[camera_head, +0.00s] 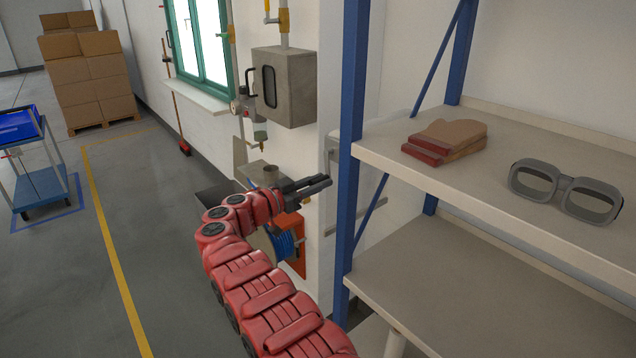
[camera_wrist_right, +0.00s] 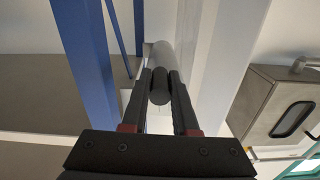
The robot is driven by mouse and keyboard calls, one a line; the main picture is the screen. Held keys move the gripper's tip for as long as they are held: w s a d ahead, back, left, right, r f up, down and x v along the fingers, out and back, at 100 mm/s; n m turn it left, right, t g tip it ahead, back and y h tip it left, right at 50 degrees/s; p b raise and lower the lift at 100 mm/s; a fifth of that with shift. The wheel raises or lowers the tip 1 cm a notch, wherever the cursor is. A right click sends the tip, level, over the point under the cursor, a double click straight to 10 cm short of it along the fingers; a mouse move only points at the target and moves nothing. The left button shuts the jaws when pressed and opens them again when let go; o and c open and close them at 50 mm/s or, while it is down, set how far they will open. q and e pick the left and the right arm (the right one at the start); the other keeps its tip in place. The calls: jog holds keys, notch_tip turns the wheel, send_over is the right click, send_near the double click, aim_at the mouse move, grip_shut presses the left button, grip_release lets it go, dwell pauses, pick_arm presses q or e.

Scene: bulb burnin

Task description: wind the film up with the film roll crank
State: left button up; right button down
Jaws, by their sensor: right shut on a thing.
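My right gripper (camera_head: 318,184) reaches in beside the blue shelf post at the wall. In the right wrist view its two fingers (camera_wrist_right: 160,74) are closed on a short dark cylindrical grip (camera_wrist_right: 160,92), which looks like the handle of the film roll crank. A grey cylinder, likely the film roll (camera_wrist_right: 161,54), lies just beyond the fingertips. In the head view a pale rounded part (camera_head: 340,125) shows behind the post, with thin metal bars near the gripper. The post hides much of this fixture, and I cannot make out the film itself. My left gripper is not in view.
The blue shelf post (camera_head: 356,130) stands close to the right gripper. The shelf board (camera_head: 480,185) holds gloves (camera_head: 445,142) and goggles (camera_head: 565,190).

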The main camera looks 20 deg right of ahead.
jog(key=shift+s+r+n, duration=0.1)
jog(key=shift+s+n, duration=0.15)
jog(key=shift+n, duration=0.15)
jog(key=shift+s+d+r+n+p, duration=0.25)
jog(key=shift+s+n+p, duration=0.3)
jog(key=shift+n, duration=0.5)
jog(key=shift+s+d+r+n+p, duration=0.15)
jog(key=shift+s+r+n+p, duration=0.15)
jog(key=shift+s+n+p, duration=0.5)
jog(key=shift+s+d+r+n+p, duration=0.2)
jog(key=shift+r+n+p, duration=0.15)
jog(key=shift+n, duration=0.9)
jog(key=c, duration=0.7)
grip_release()
jog(key=shift+w+f, duration=0.15)
jog(key=shift+f, duration=0.1)
